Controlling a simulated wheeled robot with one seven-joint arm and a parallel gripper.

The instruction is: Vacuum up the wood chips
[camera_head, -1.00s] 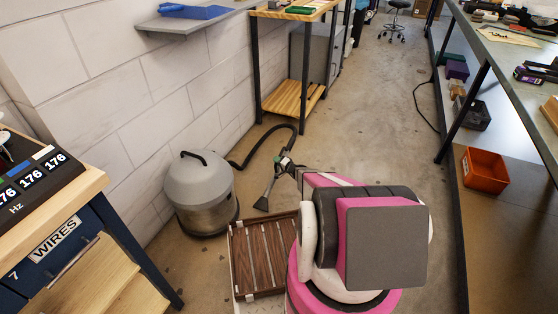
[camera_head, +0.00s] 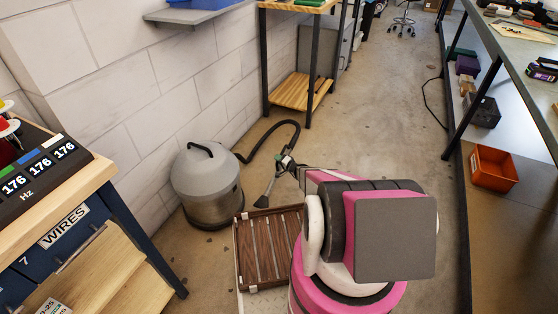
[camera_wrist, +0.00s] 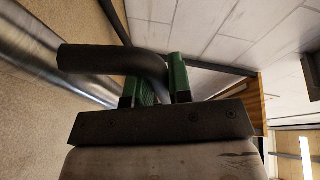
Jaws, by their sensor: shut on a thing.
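The vacuum (camera_head: 208,187) is a grey-lidded metal drum on the floor by the wall. Its black hose (camera_head: 283,124) curves from the drum to my gripper (camera_head: 287,163). The gripper's green fingers (camera_wrist: 156,88) are shut on the black vacuum tube (camera_wrist: 105,59) in the wrist view. The flared nozzle (camera_head: 265,194) hangs just above or at the floor, right of the drum; I cannot tell if it touches. Small dark specks, perhaps wood chips (camera_head: 208,240), lie on the concrete near the drum.
A slatted wooden pallet-like tray (camera_head: 268,245) lies in front of the nozzle, beside my base. A workbench (camera_head: 80,195) stands at left and a wooden table (camera_head: 300,92) behind. An orange bin (camera_head: 493,167) sits under the right bench. The middle aisle floor is clear.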

